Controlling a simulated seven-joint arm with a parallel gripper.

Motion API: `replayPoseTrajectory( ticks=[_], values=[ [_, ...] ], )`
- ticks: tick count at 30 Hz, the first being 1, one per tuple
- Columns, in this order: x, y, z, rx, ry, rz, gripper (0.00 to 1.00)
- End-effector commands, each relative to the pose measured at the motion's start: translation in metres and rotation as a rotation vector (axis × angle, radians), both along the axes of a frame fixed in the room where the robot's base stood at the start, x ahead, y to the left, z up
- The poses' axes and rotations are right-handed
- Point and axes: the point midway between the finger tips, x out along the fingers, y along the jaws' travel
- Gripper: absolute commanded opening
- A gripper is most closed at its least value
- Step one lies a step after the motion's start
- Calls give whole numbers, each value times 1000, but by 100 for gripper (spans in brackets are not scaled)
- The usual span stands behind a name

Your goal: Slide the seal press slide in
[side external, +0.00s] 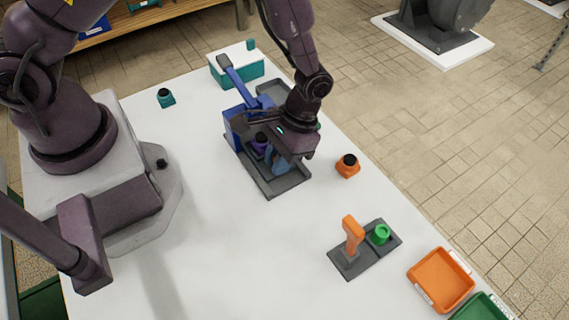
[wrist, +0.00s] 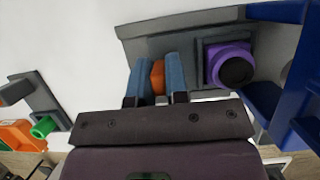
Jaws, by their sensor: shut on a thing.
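The seal press has a blue frame (side external: 233,127) and a dark grey base (side external: 274,190), and stands mid-table in the side view. A purple round piece with a black top (wrist: 230,62) sits at the press, right of my fingers in the wrist view; it also shows in the side view (side external: 260,142). My gripper (wrist: 156,78) has its two blue fingers shut on an orange block (wrist: 157,77), seemingly the slide's handle, over the grey tray (wrist: 150,46). In the side view my gripper (side external: 277,160) is low over the base, and my wrist hides part of the press.
An orange piece with a black top (side external: 347,166) stands close right of the press. An orange bin (side external: 440,280) and teal box (side external: 237,70) are also there. The front-left table is clear.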

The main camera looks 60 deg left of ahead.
Motion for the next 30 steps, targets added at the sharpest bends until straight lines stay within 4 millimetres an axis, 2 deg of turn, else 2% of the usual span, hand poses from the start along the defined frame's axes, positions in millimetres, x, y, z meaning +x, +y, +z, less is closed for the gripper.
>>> replayPoseTrajectory(
  ticks=[3,4,7,15,19,23,30],
  values=[
    [2,-1,1,-1,-6,0,0],
    [2,-1,1,-1,-6,0,17],
    [1,-1,1,-1,-5,0,40],
    [1,-1,1,-1,-3,0,40],
    [4,-1,7,-1,-5,0,40],
    [12,-1,27,-2,-8,1,40],
    [33,-1,78,-2,-10,1,40]
  ],
)
